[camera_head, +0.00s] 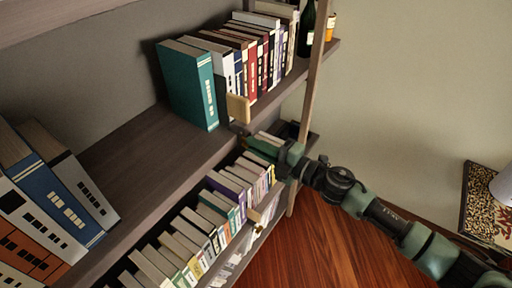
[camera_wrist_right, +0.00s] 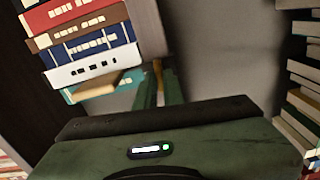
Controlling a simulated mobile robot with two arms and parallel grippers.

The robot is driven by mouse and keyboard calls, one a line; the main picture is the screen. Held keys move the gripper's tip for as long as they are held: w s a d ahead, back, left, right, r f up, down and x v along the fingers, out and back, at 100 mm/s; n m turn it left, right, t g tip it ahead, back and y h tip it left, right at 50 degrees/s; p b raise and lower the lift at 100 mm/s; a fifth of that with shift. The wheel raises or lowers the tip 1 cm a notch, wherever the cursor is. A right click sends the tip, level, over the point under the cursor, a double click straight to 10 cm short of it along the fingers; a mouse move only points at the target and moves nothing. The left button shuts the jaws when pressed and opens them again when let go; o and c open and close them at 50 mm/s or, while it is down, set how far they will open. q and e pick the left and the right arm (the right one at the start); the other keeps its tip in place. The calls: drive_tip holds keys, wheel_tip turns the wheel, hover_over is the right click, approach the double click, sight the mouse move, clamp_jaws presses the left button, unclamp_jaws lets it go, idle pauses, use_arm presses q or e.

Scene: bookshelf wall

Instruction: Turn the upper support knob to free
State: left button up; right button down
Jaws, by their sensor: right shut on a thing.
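A tan wooden support block (camera_head: 238,108) stands at the front edge of the upper shelf, beside the row of books. It also shows in the right wrist view (camera_wrist_right: 100,86). My right gripper (camera_head: 250,139) is just below this shelf edge. In the right wrist view its two green fingers (camera_wrist_right: 159,88) are close together, with a narrow brown-yellow piece, seemingly the upper support knob (camera_wrist_right: 158,72), between their tips. The knob is mostly hidden by the fingers, so its turn position cannot be read. My left gripper is not in view.
A teal book (camera_head: 190,85) and a row of books stand on the upper shelf (camera_head: 165,150). More books (camera_head: 205,222) fill the lower shelf, with another tan block (camera_head: 254,216) at its edge. A wooden upright (camera_head: 313,75) stands close to my right arm. Open floor (camera_head: 320,245) lies below.

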drive_tip(key=shift+n, duration=0.7)
drive_tip(key=c, duration=1.5)
unclamp_jaws()
drive_tip(key=b+v, duration=0.2)
drive_tip(key=v, duration=0.5)
drive_tip(key=shift+s+d+b, duration=0.25)
drive_tip(key=shift+d+b, duration=0.05)
drive_tip(key=shift+f, duration=0.1)
